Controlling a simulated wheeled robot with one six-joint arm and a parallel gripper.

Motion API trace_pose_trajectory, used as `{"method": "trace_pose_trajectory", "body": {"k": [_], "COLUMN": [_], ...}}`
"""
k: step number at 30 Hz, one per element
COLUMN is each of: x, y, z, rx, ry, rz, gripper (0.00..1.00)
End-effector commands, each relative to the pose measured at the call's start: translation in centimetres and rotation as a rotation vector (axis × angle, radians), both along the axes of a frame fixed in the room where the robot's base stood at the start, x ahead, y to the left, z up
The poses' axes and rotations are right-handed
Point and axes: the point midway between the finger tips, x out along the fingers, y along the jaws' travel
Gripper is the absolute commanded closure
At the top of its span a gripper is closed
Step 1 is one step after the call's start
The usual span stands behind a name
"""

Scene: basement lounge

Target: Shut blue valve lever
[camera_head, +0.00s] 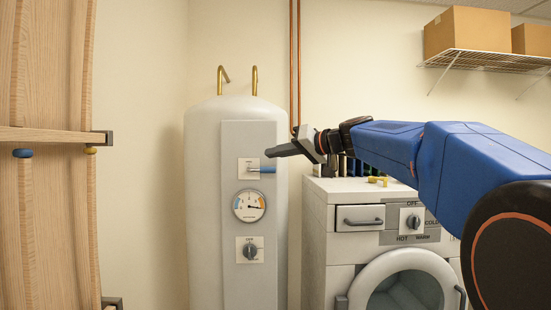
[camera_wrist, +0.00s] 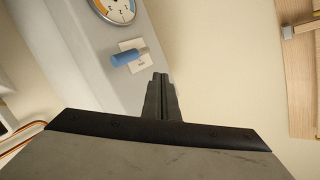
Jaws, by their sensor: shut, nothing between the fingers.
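The blue valve lever (camera_head: 262,169) sits on a small white plate (camera_head: 246,162) on the front panel of the white water tank (camera_head: 205,200). In the head view it lies about level, its blue handle pointing right. In the wrist view the blue lever (camera_wrist: 125,57) shows left of my fingertips, over its white plate (camera_wrist: 139,67). My gripper (camera_head: 270,153) is shut and empty. In the head view its tip appears just above the lever's right end. The wrist view shows my gripper's closed fingers (camera_wrist: 162,80) apart from the lever in the picture.
A round gauge (camera_head: 249,205) and a dark knob (camera_head: 250,250) are below the lever. A washing machine (camera_head: 340,250) stands right of the tank, with bottles and small yellow items on top. Copper pipes (camera_head: 295,60) run up the wall. A wooden rack (camera_head: 50,180) stands at left.

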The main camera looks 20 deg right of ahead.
Motion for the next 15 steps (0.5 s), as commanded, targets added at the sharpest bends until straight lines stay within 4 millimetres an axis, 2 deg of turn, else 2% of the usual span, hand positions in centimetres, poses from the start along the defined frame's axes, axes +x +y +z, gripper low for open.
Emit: {"method": "trace_pose_trajectory", "body": {"k": [15], "x": [-5.6], "y": [-4.1], "z": [0.7], "rx": [0.0], "ry": [0.002], "rz": [-0.003], "gripper": [1.0]}}
